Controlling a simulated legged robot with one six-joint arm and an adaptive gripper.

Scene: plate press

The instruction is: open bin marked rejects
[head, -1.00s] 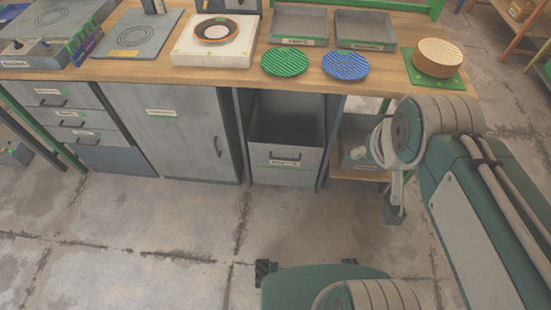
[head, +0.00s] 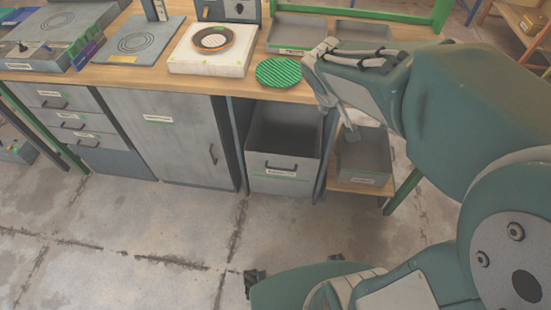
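The grey bin (head: 284,186) under the bench stands pulled out, with its dark inside showing from above. Its front carries a dark handle (head: 281,166) and a small label too small to read surely; it is the only pulled-out bin in view. My arm reaches in from the right over the bench edge. My gripper (head: 350,132) hangs down to the right of the bin, apart from its handle, in front of the side shelf. It is small and partly hidden by my arm, so its fingers cannot be made out.
A closed cabinet (head: 170,140) and drawers (head: 70,120) stand left of the bin. The bench top (head: 130,76) holds a green striped plate (head: 279,73), a white press base (head: 207,65) and grey trays (head: 300,32). A grey box (head: 363,160) sits on the right shelf. The floor in front is clear.

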